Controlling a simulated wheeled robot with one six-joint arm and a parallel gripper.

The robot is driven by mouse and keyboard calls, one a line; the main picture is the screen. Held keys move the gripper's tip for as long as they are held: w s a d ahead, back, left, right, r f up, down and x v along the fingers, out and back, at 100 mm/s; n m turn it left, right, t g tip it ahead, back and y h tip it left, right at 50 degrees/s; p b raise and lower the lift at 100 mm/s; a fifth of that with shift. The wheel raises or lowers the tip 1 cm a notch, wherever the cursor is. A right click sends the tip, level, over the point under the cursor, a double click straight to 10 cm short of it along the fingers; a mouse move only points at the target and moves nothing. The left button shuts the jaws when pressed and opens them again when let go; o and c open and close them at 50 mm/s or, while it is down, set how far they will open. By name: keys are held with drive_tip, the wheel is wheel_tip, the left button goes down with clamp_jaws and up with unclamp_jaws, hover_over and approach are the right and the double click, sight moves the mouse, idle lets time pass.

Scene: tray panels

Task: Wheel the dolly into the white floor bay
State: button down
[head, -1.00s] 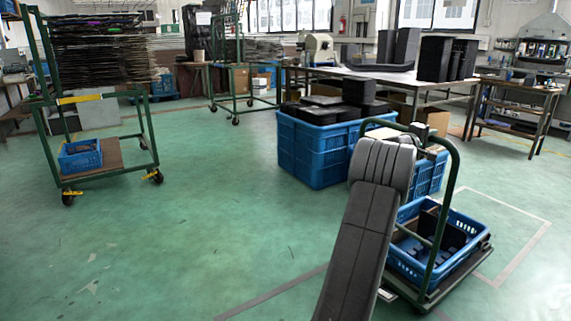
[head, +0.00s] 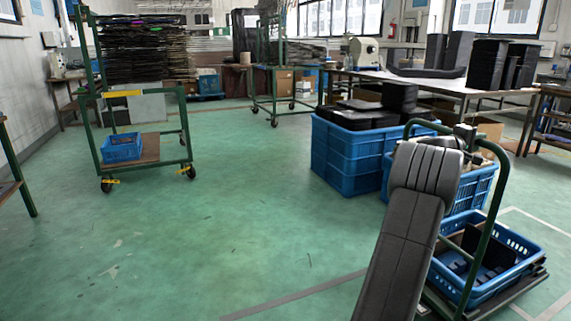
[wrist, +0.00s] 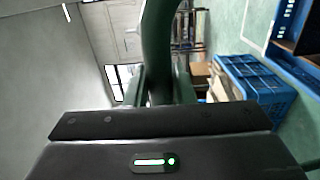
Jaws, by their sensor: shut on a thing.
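The dolly has a green tube handle (head: 490,225) and a dark flat deck (head: 520,293), and stands at the lower right of the head view. A blue crate (head: 533,250) with black parts inside rides on its deck. My gripper (head: 465,132) is shut on the upper part of the handle; my arm partly hides the dolly's left side. In the wrist view the green handle bar (wrist: 158,50) runs up from between the fingers of my gripper (wrist: 160,92). Pale lines of the floor bay (head: 540,221) show behind and right of the dolly; the rest is cut off or hidden.
A green cart (head: 145,145) with a small blue bin stands at the left. A grey floor line (head: 295,293) crosses the front. The middle floor is open.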

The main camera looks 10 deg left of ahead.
drive_tip(key=shift+w+a, duration=0.1)
drive_tip(key=shift+w, duration=0.15)
drive_tip(key=s+p+x, duration=0.1)
drive_tip(key=p+x, duration=1.5)
drive_tip(key=p, duration=0.3)
drive_tip(key=shift+d+f+p, duration=0.2)
drive_tip(key=shift+d+p, duration=0.2)
drive_tip(key=shift+d, duration=0.15)
